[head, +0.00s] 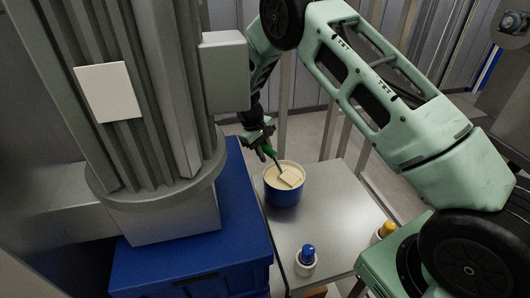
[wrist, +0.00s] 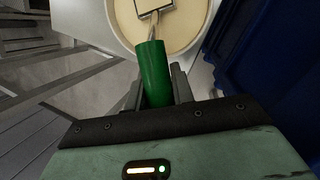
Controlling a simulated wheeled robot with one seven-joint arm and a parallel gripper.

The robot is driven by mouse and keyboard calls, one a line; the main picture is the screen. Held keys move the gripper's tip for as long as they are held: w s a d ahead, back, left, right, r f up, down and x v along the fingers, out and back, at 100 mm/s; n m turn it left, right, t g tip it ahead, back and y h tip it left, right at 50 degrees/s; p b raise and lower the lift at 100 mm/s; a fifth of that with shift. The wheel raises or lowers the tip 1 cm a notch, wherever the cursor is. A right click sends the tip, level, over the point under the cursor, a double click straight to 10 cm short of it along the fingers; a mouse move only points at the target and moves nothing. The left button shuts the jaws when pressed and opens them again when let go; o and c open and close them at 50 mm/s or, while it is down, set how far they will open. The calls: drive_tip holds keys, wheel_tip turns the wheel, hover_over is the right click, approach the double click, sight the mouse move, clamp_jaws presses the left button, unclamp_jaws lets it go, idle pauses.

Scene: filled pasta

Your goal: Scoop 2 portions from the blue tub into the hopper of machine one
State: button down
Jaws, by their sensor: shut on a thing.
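A blue tub (head: 284,196) with a pale filling stands on a grey metal table (head: 335,200). My gripper (head: 262,140) is above the back left rim of the tub and is shut on the green handle of a scoop (head: 290,177). The scoop's square head is over the filling, inside the rim; I cannot tell how deep it sits. In the wrist view the green handle (wrist: 154,72) stands between the fingers, and the tub (wrist: 190,42) lies ahead with the scoop head over its pale filling. No hopper can be made out for certain.
A large grey ribbed machine body (head: 140,90) stands at the left on a blue base (head: 190,265). A blue-capped container (head: 307,256) and a yellow-capped one (head: 386,230) stand nearer on the right. Metal posts (head: 287,80) rise behind the table.

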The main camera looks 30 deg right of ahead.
drive_tip(key=shift+r+p, duration=2.3)
drive_tip(key=shift+r, duration=1.9)
